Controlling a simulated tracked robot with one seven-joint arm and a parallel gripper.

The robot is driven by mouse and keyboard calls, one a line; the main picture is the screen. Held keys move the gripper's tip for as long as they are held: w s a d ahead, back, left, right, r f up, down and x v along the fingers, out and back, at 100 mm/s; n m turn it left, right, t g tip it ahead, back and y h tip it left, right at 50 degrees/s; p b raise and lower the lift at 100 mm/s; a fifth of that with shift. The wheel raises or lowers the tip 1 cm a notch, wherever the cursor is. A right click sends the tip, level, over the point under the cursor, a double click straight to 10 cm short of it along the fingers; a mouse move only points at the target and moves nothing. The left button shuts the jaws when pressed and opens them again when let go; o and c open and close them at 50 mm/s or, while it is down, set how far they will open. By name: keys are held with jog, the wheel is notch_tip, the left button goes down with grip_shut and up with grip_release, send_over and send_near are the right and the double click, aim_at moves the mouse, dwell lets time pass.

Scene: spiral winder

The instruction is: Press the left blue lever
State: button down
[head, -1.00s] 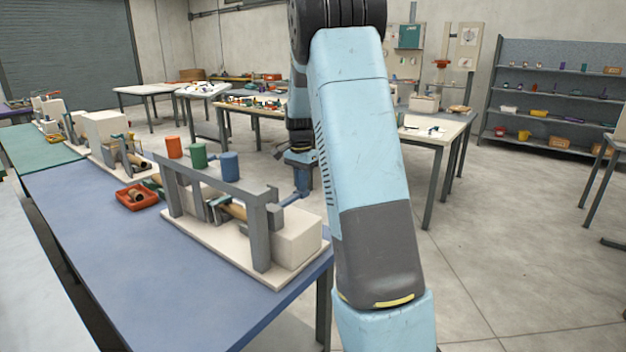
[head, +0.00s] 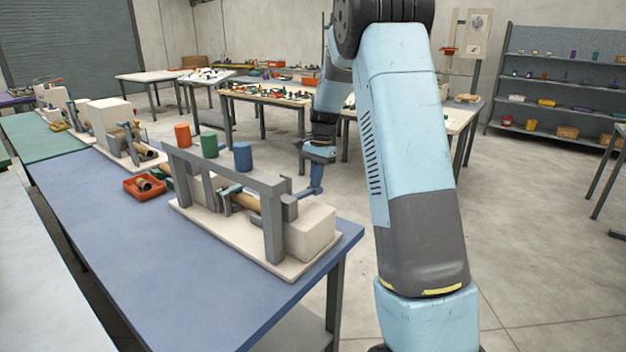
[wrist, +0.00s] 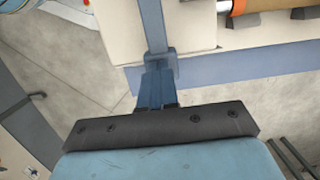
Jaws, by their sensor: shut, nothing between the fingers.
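The spiral winder (head: 255,215) stands on the near end of a blue table, with a pale block (head: 312,232) at its right end. A blue lever (head: 304,194) sticks out from beside this block toward the far side. In the wrist view the lever (wrist: 153,24) runs down from the block to my fingertips. My gripper (head: 315,188) is shut and empty, with its blue fingers pointing down at the lever's outer end. In the wrist view my gripper (wrist: 160,68) overlaps that end; I cannot tell whether they touch. Only one blue lever is clearly visible.
A grey frame (head: 272,228) spans the winder's near side. Red (head: 183,135), green (head: 209,145) and blue (head: 243,156) cylinders stand behind it. A red tray (head: 140,188) lies left on the blue table (head: 165,255). Open floor (head: 520,230) lies to the right.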

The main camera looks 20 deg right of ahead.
jog(key=shift+s+d+f, duration=0.2)
jog(key=shift+s+f, duration=0.05)
jog(key=shift+f, duration=0.25)
jog(key=shift+w+d+r, duration=0.1)
jog(key=shift+r, duration=0.4)
notch_tip(320, 180, up, 14)
jog(key=w+d, duration=0.1)
jog(key=shift+w+f, duration=0.15)
jog(key=shift+w, duration=0.1)
